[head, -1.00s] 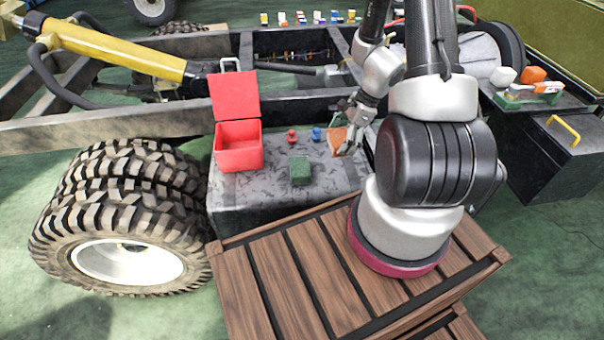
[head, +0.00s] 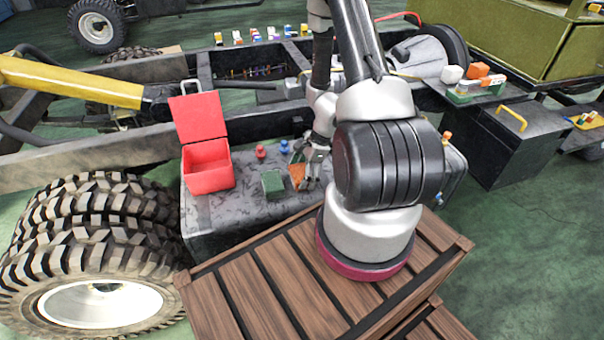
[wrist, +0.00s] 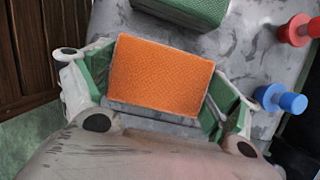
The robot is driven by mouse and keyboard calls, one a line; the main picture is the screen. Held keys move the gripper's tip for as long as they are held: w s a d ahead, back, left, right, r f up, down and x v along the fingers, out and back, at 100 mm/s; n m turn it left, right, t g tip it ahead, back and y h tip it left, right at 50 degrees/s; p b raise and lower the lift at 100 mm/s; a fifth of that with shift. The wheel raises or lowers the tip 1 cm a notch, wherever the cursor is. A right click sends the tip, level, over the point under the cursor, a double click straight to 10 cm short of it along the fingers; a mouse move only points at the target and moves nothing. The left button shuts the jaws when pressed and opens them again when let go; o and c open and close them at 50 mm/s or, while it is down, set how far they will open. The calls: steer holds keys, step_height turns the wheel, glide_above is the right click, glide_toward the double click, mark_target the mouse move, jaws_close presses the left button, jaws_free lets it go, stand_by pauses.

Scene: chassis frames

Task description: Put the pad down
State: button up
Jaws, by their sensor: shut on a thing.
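The orange pad (wrist: 160,75) is between the green-lined fingers of my gripper (wrist: 158,88) in the wrist view. My gripper is shut on it by two opposite sides. In the head view the orange pad (head: 296,174) shows partly behind my gripper (head: 308,168), low over the right part of the dark grey box top (head: 235,212). I cannot tell whether the pad touches that surface. A green block (head: 273,182) stands just left of the pad; it also shows at the top of the wrist view (wrist: 185,10).
A red open-lidded box (head: 207,168) stands left on the same top. A red knob (head: 260,152) and a blue knob (head: 285,147) stand behind the green block. A slatted wooden platform (head: 250,290) is in front. Chassis rails run behind.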

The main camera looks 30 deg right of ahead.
steer(key=o, duration=1)
steer(key=shift+f, duration=0.15)
steer(key=shift+o, duration=0.2)
steer(key=v, duration=1.2)
steer(key=s+a+r+n+h, duration=0.1)
steer(key=a+r+n, duration=0.3)
steer(key=r, duration=0.7)
steer(key=s+a+r+n, duration=0.1)
steer(key=a+r+n, duration=0.1)
steer(key=r+n, duration=0.6)
steer(key=s+a+r+n+t+h, duration=0.2)
steer(key=s+r+n+t+h, duration=0.1)
steer(key=s+r+n, duration=0.6)
steer(key=s+v, duration=0.1)
steer(key=v, duration=0.6)
steer(key=shift+s, duration=0.4)
